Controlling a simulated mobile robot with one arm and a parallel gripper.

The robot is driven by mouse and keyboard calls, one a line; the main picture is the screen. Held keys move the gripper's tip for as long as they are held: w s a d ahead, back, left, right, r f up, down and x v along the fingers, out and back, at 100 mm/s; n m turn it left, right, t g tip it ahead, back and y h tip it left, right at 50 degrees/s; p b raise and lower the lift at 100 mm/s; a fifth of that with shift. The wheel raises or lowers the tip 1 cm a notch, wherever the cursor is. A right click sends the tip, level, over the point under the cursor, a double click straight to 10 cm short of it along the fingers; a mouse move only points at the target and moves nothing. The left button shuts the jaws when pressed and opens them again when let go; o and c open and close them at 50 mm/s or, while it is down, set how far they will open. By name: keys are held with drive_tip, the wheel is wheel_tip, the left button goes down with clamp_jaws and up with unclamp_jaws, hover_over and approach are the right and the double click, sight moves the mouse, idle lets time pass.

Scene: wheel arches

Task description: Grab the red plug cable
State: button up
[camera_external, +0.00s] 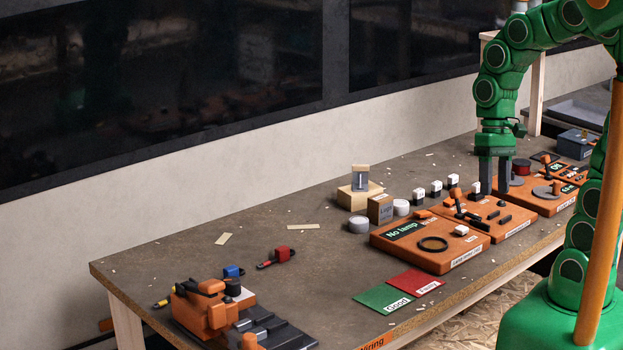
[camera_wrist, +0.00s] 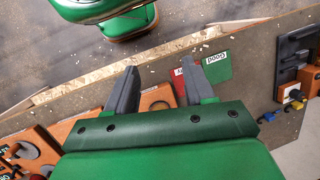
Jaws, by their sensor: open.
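The red plug cable (camera_external: 281,254) lies on the table left of centre in the external view, a red block with a short dark lead toward the lower left. My gripper (camera_external: 494,189) is far to its right, pointing down over the orange panels, with its two dark fingers apart. In the wrist view my gripper (camera_wrist: 159,69) is open, with nothing between the fingers. I cannot clearly make out the red plug in the wrist view.
A blue plug (camera_external: 233,271) and a yellow one (camera_external: 163,302) lie near an orange device (camera_external: 205,308). Green (camera_external: 383,298) and red (camera_external: 416,281) cards lie at the front edge. Orange panels (camera_external: 430,243) and several small blocks occupy the right. The table around the red plug is mostly clear.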

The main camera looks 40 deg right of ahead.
drive_tip(key=w+a+f+m+g+y, duration=0.15)
drive_tip(key=w+a+m+y, duration=0.25)
drive_tip(key=w+a, duration=0.8)
drive_tip(key=m+t+y, duration=0.2)
drive_tip(key=m+y, duration=0.4)
drive_tip(key=m, duration=0.2)
approach(281, 248)
drive_tip(key=s+a+r, duration=0.3)
drive_tip(key=s+r, duration=0.4)
drive_tip(key=s, duration=0.4)
drive_tip(key=w+f+m, duration=0.1)
drive_tip(key=w+f, duration=0.2)
drive_tip(key=w+f+m+t, duration=0.1)
drive_tip(key=w+f+m, duration=0.1)
drive_tip(key=w+f, duration=0.1)
drive_tip(key=w+f+m+t+y, duration=0.1)
drive_tip(key=w+f, duration=0.2)
drive_tip(key=shift+w+d, duration=0.1)
drive_tip(key=shift+w, duration=0.25)
drive_tip(key=shift+a+f+m, duration=0.2)
drive_tip(key=shift+a+m, duration=0.1)
drive_tip(key=shift+a, duration=0.05)
drive_tip(key=shift+x, duration=3.55)
drive_tip(key=shift+s+r, duration=0.1)
drive_tip(key=shift+c, duration=0.4)
clamp_jaws()
